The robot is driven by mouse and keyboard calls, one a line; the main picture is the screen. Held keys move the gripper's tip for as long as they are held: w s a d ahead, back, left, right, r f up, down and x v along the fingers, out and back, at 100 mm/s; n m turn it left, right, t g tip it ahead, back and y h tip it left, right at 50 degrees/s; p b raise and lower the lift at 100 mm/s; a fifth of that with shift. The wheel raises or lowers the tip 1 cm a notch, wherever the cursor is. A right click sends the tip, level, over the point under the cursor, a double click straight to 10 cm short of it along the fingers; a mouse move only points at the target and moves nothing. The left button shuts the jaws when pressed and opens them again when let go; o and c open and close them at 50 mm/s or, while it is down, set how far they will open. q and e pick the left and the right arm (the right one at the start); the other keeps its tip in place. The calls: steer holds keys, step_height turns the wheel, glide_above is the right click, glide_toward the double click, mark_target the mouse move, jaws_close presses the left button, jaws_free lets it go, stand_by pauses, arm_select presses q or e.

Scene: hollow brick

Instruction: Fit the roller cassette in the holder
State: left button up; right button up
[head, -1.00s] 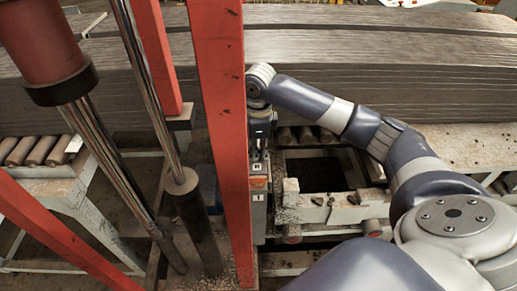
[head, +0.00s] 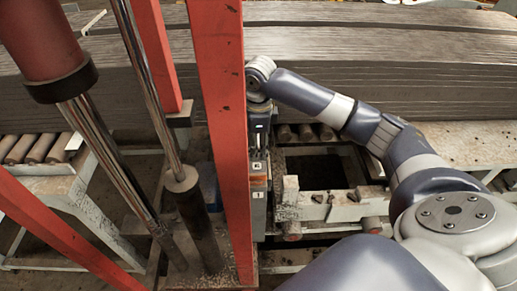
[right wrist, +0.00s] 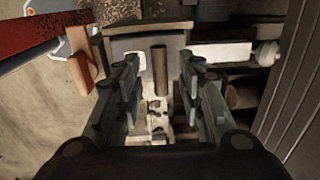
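My right gripper (right wrist: 160,92) points down in the right wrist view, its two dark fingers apart. A dark upright cylinder (right wrist: 160,68) shows between the fingers, in front of a grey box-like housing (right wrist: 143,42). Nothing is clearly clamped, and contact cannot be told. I cannot tell for certain which part is the roller cassette and which is the holder. In the head view my right wrist hangs beside the red post, above a narrow grey unit with a label (head: 258,215). The post partly hides the gripper there. My left gripper is not in view.
A red post (head: 222,120) stands close left of the right gripper. A piston rod (head: 150,90) and a dark cylinder (head: 195,225) are farther left. A pale metal frame (head: 325,207) lies right of the gripper. Long stacked grey slabs (head: 380,65) fill the back.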

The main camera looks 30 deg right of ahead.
step_height(320, 180, up, 10)
steer(key=shift+s+r, duration=0.15)
steer(key=shift+r, duration=0.05)
steer(key=shift+a, duration=0.1)
stand_by(0.5)
